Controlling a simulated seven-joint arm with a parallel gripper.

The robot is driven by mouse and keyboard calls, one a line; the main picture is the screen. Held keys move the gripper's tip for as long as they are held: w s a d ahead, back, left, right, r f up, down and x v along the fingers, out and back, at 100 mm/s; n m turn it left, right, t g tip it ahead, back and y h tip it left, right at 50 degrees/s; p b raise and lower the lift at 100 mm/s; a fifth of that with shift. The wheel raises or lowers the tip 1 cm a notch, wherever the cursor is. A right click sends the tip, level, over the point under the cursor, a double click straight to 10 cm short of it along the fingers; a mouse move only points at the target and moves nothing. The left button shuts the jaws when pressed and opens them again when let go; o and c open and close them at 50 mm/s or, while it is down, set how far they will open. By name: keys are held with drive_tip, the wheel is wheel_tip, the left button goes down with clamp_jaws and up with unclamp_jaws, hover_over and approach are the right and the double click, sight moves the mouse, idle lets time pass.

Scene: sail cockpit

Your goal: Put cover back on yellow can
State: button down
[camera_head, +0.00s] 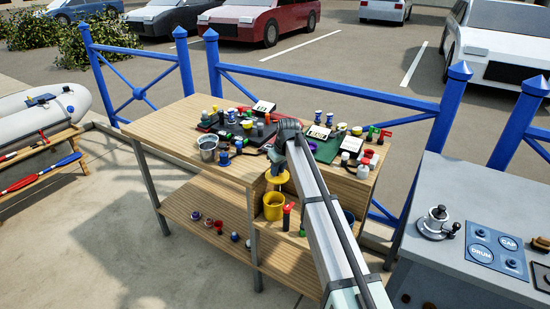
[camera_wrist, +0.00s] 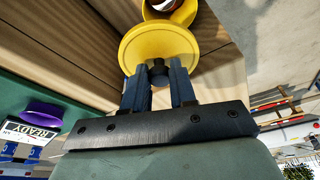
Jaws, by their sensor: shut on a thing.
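My gripper (camera_wrist: 158,80) is shut on the dark knob of a round yellow cover (camera_wrist: 155,43). In the head view the cover (camera_head: 277,179) hangs at the end of my arm, above the yellow can (camera_head: 273,211) and apart from it. The can stands upright and uncovered on a wooden surface below the tabletop's front edge. In the wrist view the can (camera_wrist: 187,14) shows just beyond the cover, partly hidden by it, with something dark red and white inside its mouth. My fingers are mostly hidden in the head view.
The wooden tabletop (camera_head: 178,119) behind holds a metal pot (camera_head: 208,149), a green mat (camera_head: 325,151) and many small coloured items. A red-topped item (camera_head: 288,214) stands right of the can. The lower shelf (camera_head: 193,242) holds several small pieces. A grey console (camera_head: 468,245) stands at right.

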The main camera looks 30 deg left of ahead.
sight(274, 179)
drive_tip(key=s+f, duration=0.2)
drive_tip(key=shift+s+f, duration=0.25)
drive_tip(key=shift+s, duration=0.05)
drive_tip(key=shift+f, duration=3.15)
drive_tip(key=shift+f, duration=0.15)
drive_tip(key=shift+c, duration=1.8)
unclamp_jaws()
drive_tip(key=shift+r, duration=3.5)
